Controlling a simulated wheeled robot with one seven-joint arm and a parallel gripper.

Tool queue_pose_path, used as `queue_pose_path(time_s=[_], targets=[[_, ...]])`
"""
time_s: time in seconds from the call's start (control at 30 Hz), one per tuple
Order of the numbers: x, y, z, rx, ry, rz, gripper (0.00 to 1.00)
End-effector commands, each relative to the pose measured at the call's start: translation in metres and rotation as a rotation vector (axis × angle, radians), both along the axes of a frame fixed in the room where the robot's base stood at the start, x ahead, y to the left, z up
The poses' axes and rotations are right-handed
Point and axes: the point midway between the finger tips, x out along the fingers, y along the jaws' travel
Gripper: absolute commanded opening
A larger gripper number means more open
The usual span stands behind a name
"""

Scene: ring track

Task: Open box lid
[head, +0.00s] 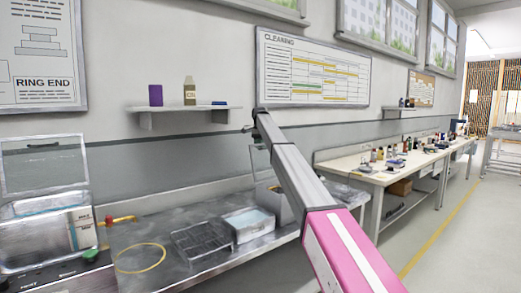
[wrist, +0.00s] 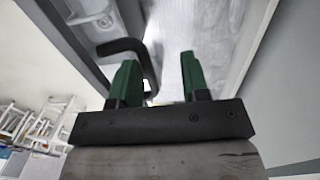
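A pale box (head: 282,208) stands on the metal bench, partly hidden behind my arm. A clear panel (head: 260,160) stands upright above it, and I cannot tell whether it is the lid. A low white box with a bluish top (head: 249,222) sits to its left. In the wrist view, my gripper (wrist: 158,75) has its two green fingers apart. A dark curved handle (wrist: 130,44) bends around the left finger, and its end shows in the gap close to that finger. I cannot tell whether they touch. The gripper is not clear in the head view.
A machine with a raised clear cover (head: 42,165) stands at left. A wall shelf (head: 180,108) is above. White tables (head: 385,172) with bottles stand at right, beside open floor.

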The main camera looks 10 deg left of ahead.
Motion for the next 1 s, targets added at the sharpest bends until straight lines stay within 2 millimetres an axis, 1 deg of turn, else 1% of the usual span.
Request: queue_pose_path(time_s=[0.03,0.17,0.3,0.43,0.5,0.6,1.0], targets=[[0.003,0.002,0.012,0.003,-0.004,0.001,0.38],[0.004,0.004,0.034,0.002,-0.003,0.001,0.38],[0.005,0.005,0.062,0.002,-0.002,0.001,0.38],[0.006,0.006,0.079,0.001,-0.001,0.001,0.38],[0.006,0.006,0.085,0.001,-0.001,0.001,0.38],[0.005,0.006,0.089,0.001,0.0,0.001,0.38],[0.004,0.006,0.088,0.001,0.0,0.001,0.38]])
